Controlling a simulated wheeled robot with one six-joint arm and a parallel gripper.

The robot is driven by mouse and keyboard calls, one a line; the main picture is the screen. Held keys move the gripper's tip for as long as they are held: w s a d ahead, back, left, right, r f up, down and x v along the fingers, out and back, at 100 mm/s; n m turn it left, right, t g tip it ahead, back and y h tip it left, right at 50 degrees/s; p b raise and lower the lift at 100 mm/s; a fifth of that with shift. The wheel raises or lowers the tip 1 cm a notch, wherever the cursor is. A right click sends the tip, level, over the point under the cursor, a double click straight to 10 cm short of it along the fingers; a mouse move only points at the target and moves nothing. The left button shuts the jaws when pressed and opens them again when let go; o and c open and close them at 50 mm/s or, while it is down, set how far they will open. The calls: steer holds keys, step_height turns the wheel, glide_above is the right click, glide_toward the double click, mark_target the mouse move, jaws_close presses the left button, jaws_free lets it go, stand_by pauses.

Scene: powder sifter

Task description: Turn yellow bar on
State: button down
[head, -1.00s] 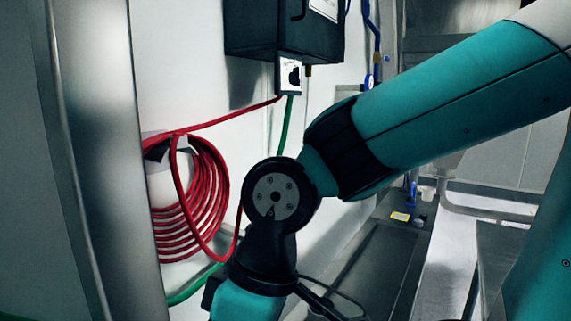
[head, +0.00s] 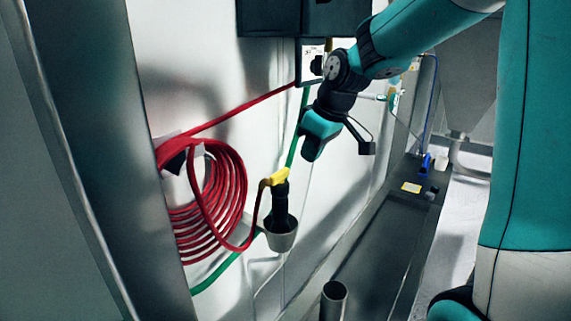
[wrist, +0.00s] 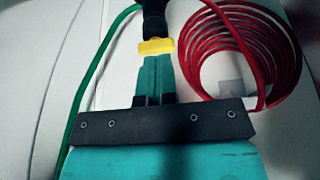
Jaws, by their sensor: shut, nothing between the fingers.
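The yellow bar (head: 278,177) shows in the head view at the top of a black nozzle (head: 280,205), which sits in a grey cup (head: 281,238) near the white wall. My gripper (head: 308,157) is up and to the right of the bar in that view, with a visible gap in the picture. In the wrist view the yellow bar (wrist: 155,46) lies just beyond the tips of my teal fingers (wrist: 153,62). The fingers are together and hold nothing. Whether they touch the bar cannot be told.
A coiled red hose (head: 210,195) hangs on the wall left of the bar. A green hose (head: 298,130) runs down behind. A dark box (head: 290,18) is above. An upright metal pipe (head: 333,298) stands in front, beside a dark trough (head: 375,255).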

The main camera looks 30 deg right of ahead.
mark_target(280, 176)
steer(key=shift+w+a+f+p, duration=0.45)
steer(key=shift+w+f+p, duration=0.15)
steer(key=shift+w+f, duration=0.5)
steer(key=shift+w+a+f+p, duration=0.45)
steer(key=shift+w+f+p, duration=0.2)
steer(key=shift+w+f, duration=0.45)
steer(key=shift+w+a+f+p, duration=0.55)
steer(key=shift+w+f, duration=0.3)
steer(key=shift+f, duration=0.45)
steer(key=shift+d, duration=0.2)
